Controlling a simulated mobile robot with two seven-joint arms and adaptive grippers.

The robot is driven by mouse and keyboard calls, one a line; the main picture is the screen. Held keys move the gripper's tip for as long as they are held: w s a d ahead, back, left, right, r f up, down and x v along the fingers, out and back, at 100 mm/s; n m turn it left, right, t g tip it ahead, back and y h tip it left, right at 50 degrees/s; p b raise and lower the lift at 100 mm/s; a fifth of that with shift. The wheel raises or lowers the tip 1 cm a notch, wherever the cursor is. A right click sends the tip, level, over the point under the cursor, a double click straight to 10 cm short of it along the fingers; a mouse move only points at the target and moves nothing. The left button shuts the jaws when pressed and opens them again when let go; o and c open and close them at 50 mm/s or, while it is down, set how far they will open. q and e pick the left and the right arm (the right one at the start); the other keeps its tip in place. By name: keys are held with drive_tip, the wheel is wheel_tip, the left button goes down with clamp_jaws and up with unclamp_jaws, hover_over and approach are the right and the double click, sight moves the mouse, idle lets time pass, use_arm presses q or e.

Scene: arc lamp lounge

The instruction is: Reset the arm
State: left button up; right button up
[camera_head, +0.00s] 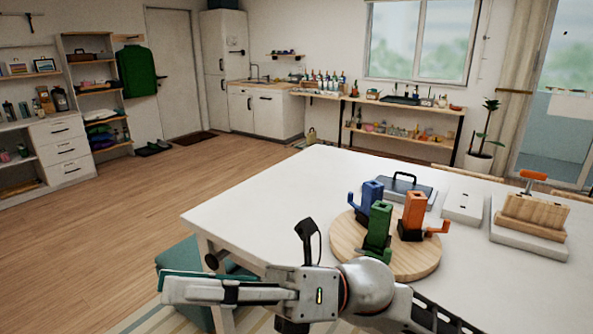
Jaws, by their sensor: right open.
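My right arm comes in from the bottom right and lies across the bottom of the head view. Its right gripper (172,287) points left, beyond the near left corner of the white table (285,205). The gripper is open and nothing shows between its fingers. A black part stands up from the gripper's body. The arm passes in front of the table's near edge and hides part of it. My left gripper is not in view.
A round wooden board (345,248) bears blue (372,193), green (378,228) and orange (414,212) upright pieces with side handles, close behind my right arm. A wooden block (533,214) stands at the right. A teal seat (180,262) is beside the gripper. The table's left part is clear.

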drive_tip(key=w+d+f+m+t+y, duration=0.1)
drive_tip(key=w+d+f+m+t, duration=0.2)
drive_tip(key=w+m+t, duration=0.5)
drive_tip(key=w+d+f+m+t+y, duration=0.1)
drive_tip(key=w+d+f+m+t, duration=0.25)
drive_tip(key=m+t, duration=0.7)
drive_tip(key=w+d+f+m+t+h, duration=0.3)
drive_tip(key=d+f+m+h, duration=0.15)
drive_tip(key=f+m, duration=0.25)
drive_tip(key=w+d+f+m+t+h, duration=0.2)
drive_tip(key=d+f+m+t+h, duration=0.1)
drive_tip(key=f+m+h, duration=0.3)
drive_tip(key=s+d+f+m+g+h, duration=0.1)
drive_tip(key=s+d+f+m+h, duration=0.3)
drive_tip(key=f, duration=0.6)
drive_tip(key=d+f+m+g+h, duration=0.1)
drive_tip(key=d+f+m+h, duration=0.2)
drive_tip(key=d+f+m, duration=0.5)
drive_tip(key=s+d+f+m+g+h, duration=0.1)
drive_tip(key=s+d+f+g, duration=0.1)
drive_tip(key=s+f, duration=0.4)
drive_tip(key=s+d+f+m+g+h, duration=0.2)
drive_tip(key=s+d+f, duration=0.2)
drive_tip(key=s+f, duration=0.3)
wheel_tip(320, 180, down, 4)
drive_tip(key=shift+r, duration=0.1)
